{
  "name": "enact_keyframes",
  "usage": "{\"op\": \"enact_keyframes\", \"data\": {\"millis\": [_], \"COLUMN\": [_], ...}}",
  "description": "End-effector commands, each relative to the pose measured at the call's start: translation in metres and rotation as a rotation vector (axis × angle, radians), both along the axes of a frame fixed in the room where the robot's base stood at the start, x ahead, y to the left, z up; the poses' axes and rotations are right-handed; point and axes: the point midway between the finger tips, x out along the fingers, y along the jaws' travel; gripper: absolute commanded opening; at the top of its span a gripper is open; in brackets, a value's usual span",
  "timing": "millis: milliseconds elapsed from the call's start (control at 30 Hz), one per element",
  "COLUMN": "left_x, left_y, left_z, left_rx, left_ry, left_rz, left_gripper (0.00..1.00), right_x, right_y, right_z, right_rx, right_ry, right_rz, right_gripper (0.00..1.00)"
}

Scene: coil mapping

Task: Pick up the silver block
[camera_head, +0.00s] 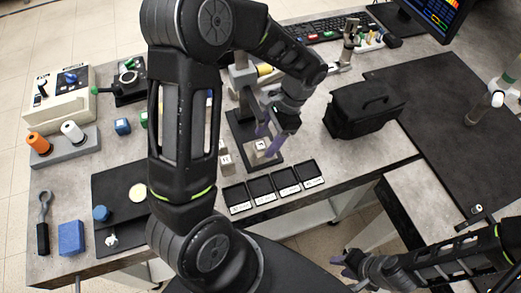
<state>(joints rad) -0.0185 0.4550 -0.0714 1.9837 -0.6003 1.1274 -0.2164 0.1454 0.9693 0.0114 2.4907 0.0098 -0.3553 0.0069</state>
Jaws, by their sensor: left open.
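A small silver-grey block (261,148) sits on the black base plate of a stand (239,128) near the middle of the table. My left gripper (269,139) points down at this block, its purple fingers apart. It is close to the block; I cannot tell whether a finger touches it. My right gripper (342,265) is low at the right, beyond the table's front edge and away from the blocks. Its fingertips are too small to read.
Several black trays (262,187) line the front edge. A black bag (363,107) stands to the right of the stand. A blue block (71,238), a spool holder (66,149) and a cream device (58,97) are at left. My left arm hides the middle-left table.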

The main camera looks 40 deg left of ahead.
Motion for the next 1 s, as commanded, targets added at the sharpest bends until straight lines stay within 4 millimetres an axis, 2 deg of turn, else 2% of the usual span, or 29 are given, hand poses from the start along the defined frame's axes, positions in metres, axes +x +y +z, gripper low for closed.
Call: {"op": "enact_keyframes", "data": {"millis": [33,133,767,1000], "left_x": [-0.0026,-0.0058,-0.0060,-0.0060], "left_y": [0.0016,0.0033,0.0037,0.0037], "left_z": [-0.0124,-0.0184,-0.0171,-0.0171], "left_rx": [-0.001,0.000,0.000,0.000], "left_ry": [0.001,0.001,0.000,0.000], "left_rz": [0.000,0.000,0.000,0.000], "left_gripper": [0.62,0.62,0.62,0.42], "right_x": [0.0009,0.0020,0.0019,0.0019], "right_y": [0.0003,0.0007,0.0007,0.0007], "right_z": [-0.0102,-0.0131,-0.0113,-0.0114], "right_rx": [0.002,0.003,0.003,0.003], "right_ry": [-0.003,-0.005,-0.005,-0.005], "right_rz": [0.000,0.001,0.001,0.001], "right_gripper": [0.36,0.36,0.36,0.36]}}
